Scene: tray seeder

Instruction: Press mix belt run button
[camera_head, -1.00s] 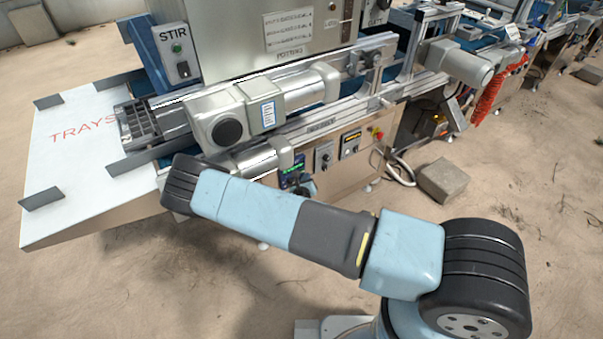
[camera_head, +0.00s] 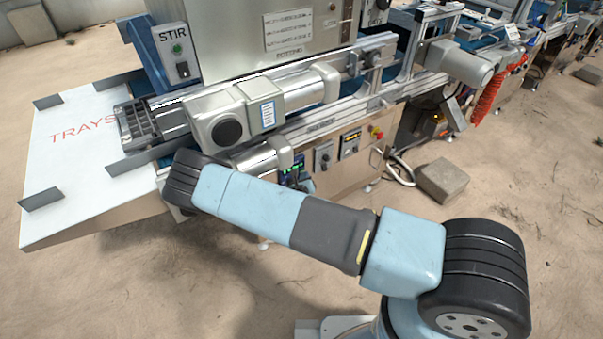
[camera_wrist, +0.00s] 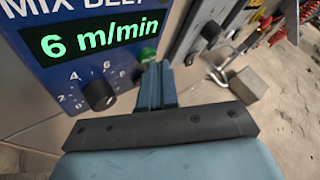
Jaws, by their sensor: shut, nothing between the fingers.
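The blue mix belt control box (camera_wrist: 60,65) fills the upper left of the wrist view, with a green "6 m/min" display (camera_wrist: 100,36) and a black dial (camera_wrist: 99,95). A green button (camera_wrist: 147,55) sits at the box's right side, partly hidden behind my fingers. My gripper (camera_wrist: 154,68) is shut and empty, its fingertips just below and in front of the green button; whether they touch it I cannot tell. In the head view the control box (camera_head: 292,168) is small and partly hidden by my arm.
More panels with a dial (camera_head: 323,156) and a lit display (camera_head: 350,143) stand to its right, with a red knob (camera_head: 376,132) beyond. A STIR box (camera_head: 176,55) is at upper left. A concrete block (camera_head: 441,180) lies on the sand to the right.

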